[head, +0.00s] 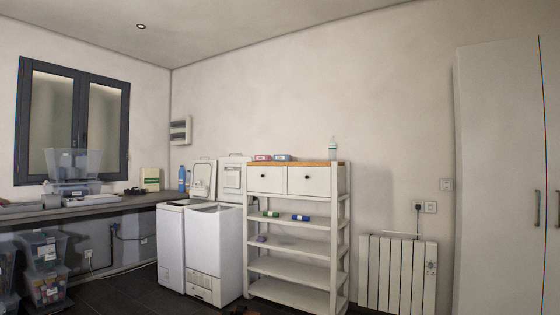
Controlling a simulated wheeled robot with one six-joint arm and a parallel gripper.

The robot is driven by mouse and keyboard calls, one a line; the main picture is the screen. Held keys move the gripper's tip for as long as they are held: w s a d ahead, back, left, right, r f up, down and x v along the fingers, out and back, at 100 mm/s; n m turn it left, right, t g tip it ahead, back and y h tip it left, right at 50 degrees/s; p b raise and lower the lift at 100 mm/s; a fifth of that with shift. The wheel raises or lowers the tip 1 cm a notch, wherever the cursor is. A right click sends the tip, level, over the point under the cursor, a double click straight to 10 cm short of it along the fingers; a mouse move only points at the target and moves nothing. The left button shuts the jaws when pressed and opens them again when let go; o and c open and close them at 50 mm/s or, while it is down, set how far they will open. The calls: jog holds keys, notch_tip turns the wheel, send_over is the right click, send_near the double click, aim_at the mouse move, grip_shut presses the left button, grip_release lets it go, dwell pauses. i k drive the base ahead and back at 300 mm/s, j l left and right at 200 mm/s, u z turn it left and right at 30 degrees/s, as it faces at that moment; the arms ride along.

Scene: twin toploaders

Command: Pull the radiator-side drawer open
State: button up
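The radiator-side drawer (318,187) is the right one of two white drawers at the top of a white shelf unit (342,225). It has a small dark knob and looks closed, its front level with that of the left drawer (262,185). The white radiator (398,275) stands on the wall to the right of the unit. My gripper cannot be made out in the head view.
A bottle (332,150) and small packs stand on the unit's wooden top (300,162). Its open shelves hold a few small items. A tall white cabinet (500,170) stands at right.

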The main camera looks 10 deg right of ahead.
aim_at(310, 181)
jog(key=i+j, duration=0.1)
jog(key=i, duration=0.4)
jog(key=i+j, duration=0.1)
jog(key=i, duration=0.35)
jog(key=i+j, duration=0.1)
jog(key=i, duration=0.4)
jog(key=z, duration=0.05)
